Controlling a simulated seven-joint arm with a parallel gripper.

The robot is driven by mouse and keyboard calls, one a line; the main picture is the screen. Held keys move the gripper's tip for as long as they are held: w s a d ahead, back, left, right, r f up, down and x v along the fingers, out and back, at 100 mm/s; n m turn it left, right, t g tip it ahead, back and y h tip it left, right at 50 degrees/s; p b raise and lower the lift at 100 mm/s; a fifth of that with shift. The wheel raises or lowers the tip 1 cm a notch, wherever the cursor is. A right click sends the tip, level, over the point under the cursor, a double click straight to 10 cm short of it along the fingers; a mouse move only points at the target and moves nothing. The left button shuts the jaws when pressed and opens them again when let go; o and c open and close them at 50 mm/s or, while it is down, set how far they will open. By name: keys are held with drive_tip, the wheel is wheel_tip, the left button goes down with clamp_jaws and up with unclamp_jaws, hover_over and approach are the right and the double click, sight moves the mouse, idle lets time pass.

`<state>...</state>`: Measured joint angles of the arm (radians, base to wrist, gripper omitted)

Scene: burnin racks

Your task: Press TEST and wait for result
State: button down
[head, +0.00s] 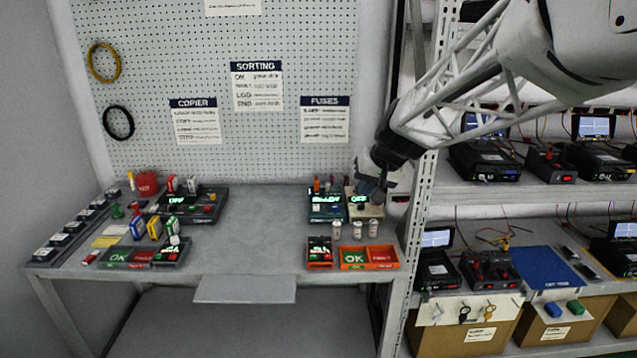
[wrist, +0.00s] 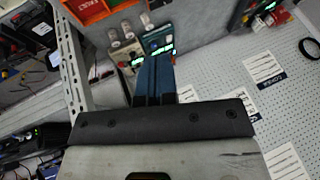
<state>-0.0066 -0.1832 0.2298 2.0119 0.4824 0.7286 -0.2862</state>
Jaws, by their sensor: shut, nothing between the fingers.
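A teal device (head: 325,208) with a lit green display stands at the right of the bench, and its wrist view image (wrist: 158,40) lies just beyond my fingertips. A beige device (head: 364,212) with a green display stands beside it, partly covered by my gripper in the head view; it also shows in the wrist view (wrist: 122,55). No TEST label is legible.
Several small white cylinders (head: 337,230) stand in front of the devices. An orange tray (head: 370,264) marked OK lies at the bench's front right. A grey rack post (head: 420,200) rises close to my arm. The bench middle (head: 260,225) is clear.

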drive_tip(key=w+a+f+t+y, duration=0.1)
drive_tip(key=w+f, duration=0.2)
drive_tip(key=w, duration=0.8)
drive_tip(key=w+a+f, duration=0.1)
drive_tip(key=w+f, duration=0.2)
drive_tip(key=w, duration=0.7)
drive_tip(key=m+t, duration=0.2)
hover_over(337, 206)
wheel_tip(337, 206, down, 8)
drive_tip(key=shift+s+a+f+y, duration=0.1)
drive_tip(key=shift+f+y, duration=0.05)
drive_tip(key=shift+y, duration=0.25)
drive_tip(key=shift+f, duration=0.2)
drive_tip(key=shift+f, duration=4.2)
